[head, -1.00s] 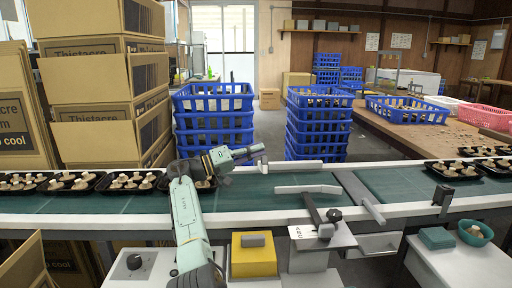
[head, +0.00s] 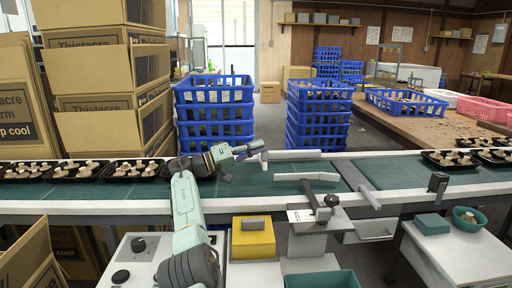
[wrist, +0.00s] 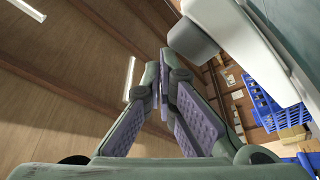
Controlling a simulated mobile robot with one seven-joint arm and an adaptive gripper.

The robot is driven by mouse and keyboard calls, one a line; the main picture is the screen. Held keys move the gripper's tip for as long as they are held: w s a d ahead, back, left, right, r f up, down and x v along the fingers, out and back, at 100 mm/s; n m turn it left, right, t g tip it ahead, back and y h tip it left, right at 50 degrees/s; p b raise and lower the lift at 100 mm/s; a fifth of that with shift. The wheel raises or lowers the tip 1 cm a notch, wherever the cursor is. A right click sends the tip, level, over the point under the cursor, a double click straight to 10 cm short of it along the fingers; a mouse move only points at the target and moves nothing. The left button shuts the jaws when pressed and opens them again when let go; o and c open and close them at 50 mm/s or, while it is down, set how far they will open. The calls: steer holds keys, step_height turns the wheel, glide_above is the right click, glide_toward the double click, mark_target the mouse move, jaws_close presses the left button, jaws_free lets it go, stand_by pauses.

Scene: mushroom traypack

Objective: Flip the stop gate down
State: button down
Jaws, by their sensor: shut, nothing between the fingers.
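My gripper (head: 258,150) is over the far side of the green conveyor belt, near the left end of a pale bar (head: 295,155) at the far rail. In the wrist view, its purple-padded fingers (wrist: 160,78) are shut with nothing between them. A second pale bar (head: 307,177) lies across the belt's near half, joined to a dark lever (head: 312,196) on a small labelled stand. I cannot tell for sure which bar is the stop gate. Whether my fingers touch the far bar is unclear.
Black trays of mushrooms (head: 77,171) sit on the belt at left, one partly behind my arm. More trays (head: 450,158) are at far right. Blue crate stacks (head: 318,125) stand behind the belt. A yellow box (head: 253,241) and teal tray (head: 322,281) are in front.

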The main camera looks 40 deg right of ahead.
steer(key=shift+a, duration=0.15)
steer(key=r+v, duration=0.3)
steer(key=v, duration=1.1)
steer(key=shift+a+f, duration=0.3)
steer(key=shift+a, duration=0.2)
steer(key=shift+w, duration=0.1)
